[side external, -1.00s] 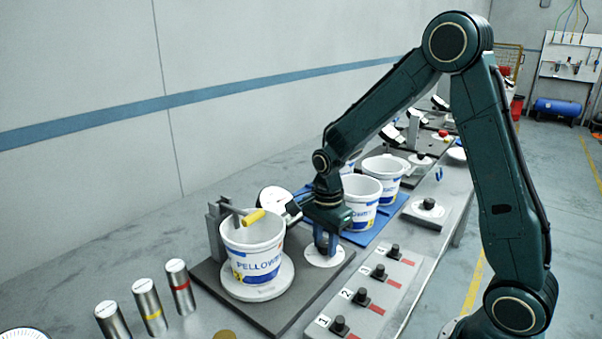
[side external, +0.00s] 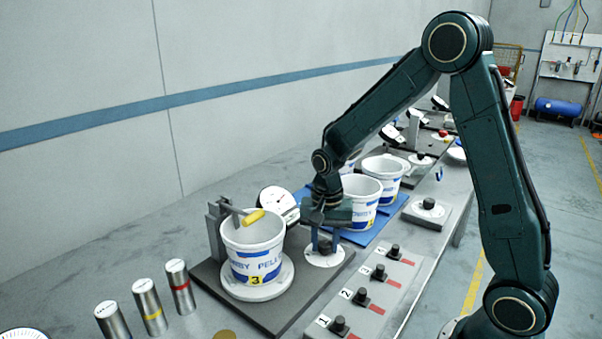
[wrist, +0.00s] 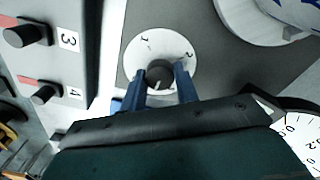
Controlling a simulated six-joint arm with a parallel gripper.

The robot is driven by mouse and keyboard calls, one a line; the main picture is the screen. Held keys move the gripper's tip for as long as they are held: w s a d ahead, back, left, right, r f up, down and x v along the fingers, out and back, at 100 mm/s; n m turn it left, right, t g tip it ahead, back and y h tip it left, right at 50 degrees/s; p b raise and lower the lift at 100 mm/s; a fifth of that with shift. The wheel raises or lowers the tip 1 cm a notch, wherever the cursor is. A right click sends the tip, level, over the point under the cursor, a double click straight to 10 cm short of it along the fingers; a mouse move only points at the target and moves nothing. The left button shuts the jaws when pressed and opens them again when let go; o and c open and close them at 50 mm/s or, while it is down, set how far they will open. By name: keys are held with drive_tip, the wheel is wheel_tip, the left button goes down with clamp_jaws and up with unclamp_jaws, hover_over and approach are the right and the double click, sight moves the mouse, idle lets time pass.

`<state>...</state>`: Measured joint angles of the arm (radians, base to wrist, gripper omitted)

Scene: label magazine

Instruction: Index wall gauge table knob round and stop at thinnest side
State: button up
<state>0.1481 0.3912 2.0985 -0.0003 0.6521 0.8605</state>
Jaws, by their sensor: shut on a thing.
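My gripper (side external: 324,247) is over the white round dial of the gauge table, with its blue fingers on both sides of the dark knob. In the wrist view the fingers are shut on the knob (wrist: 159,74), which stands at the middle of the numbered dial (wrist: 135,55). A white bucket (side external: 252,252) with blue lettering and a yellow 3 label sits upright on the round turntable (side external: 262,291). A gauge arm with a yellow handle (side external: 254,216) reaches over its rim. The white gauge face (side external: 279,205) behind is partly hidden; its needle cannot be read.
A grey panel (side external: 372,312) with several numbered black knobs lies in front. Several silver cylinders with coloured bands (side external: 150,308) stand at the left. More white buckets (side external: 360,197) stand on a blue mat (side external: 362,240) behind my gripper.

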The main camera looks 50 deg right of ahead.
sight(325, 243)
drive_tip(key=n, duration=1.3)
drive_tip(key=shift+n, duration=0.4)
drive_tip(key=n, duration=0.7)
drive_tip(key=shift+a, duration=0.1)
drive_tip(key=n, duration=0.6)
drive_tip(key=shift+n, duration=0.3)
drive_tip(key=o, duration=1)
drive_tip(key=shift+r, duration=0.1)
wheel_tip(325, 243, up, 14)
drive_tip(key=shift+f, duration=0.15)
